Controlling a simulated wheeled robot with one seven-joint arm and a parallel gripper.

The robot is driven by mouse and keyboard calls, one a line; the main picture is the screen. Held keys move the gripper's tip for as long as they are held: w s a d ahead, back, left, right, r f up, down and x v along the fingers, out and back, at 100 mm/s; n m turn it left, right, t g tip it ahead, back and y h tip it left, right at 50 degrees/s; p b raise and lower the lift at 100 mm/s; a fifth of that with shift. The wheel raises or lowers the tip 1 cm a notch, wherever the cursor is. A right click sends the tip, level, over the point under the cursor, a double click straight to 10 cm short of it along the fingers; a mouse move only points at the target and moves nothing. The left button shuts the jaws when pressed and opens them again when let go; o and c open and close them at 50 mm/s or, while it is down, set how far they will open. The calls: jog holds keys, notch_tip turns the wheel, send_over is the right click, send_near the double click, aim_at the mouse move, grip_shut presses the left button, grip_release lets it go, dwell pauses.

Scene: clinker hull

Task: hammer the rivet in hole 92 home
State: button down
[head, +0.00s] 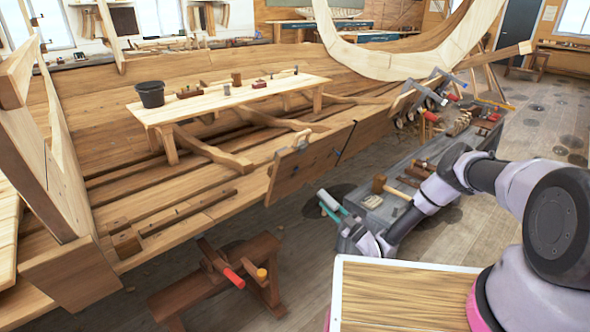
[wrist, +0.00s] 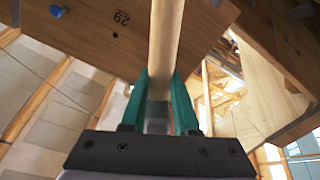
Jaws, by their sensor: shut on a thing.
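My gripper (wrist: 160,78) is shut on a pale round wooden handle (wrist: 166,35) that runs up between its green fingers and out of the top of the wrist view. The far end of the handle is out of that view. Behind it is a wooden plank (wrist: 210,20) with a dark hole (wrist: 115,35) and a number that looks like 29, too skewed to be sure. A blue rivet (wrist: 57,10) sits in the plank at upper left. In the head view my gripper (head: 333,207) is below and right of the hull's plank edge (head: 310,160).
A grey bench (head: 375,208) with a wooden mallet (head: 379,184) and other tools lies just right of my gripper. A red-handled wooden stand (head: 215,290) is at lower left. A low table (head: 225,102) with a black bucket (head: 151,94) stands inside the hull.

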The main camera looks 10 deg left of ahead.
jog(key=shift+w, duration=0.1)
jog(key=shift+w+a+r+h, duration=0.3)
jog(key=shift+w+a+r, duration=0.1)
jog(key=shift+a, duration=0.15)
jog(key=shift+w+a+r+h, duration=0.3)
jog(key=shift+w+a, duration=0.1)
jog(key=shift+a, duration=0.15)
jog(key=s+x, duration=0.1)
jog(key=x, duration=0.7)
jog(key=shift+m, duration=0.3)
jog(key=v, duration=0.8)
jog(key=shift+w+d, duration=0.2)
jog(key=shift+w, duration=0.2)
jog(key=shift+a, duration=0.35)
jog(key=shift+d+f, duration=0.1)
jog(key=shift+d, duration=0.05)
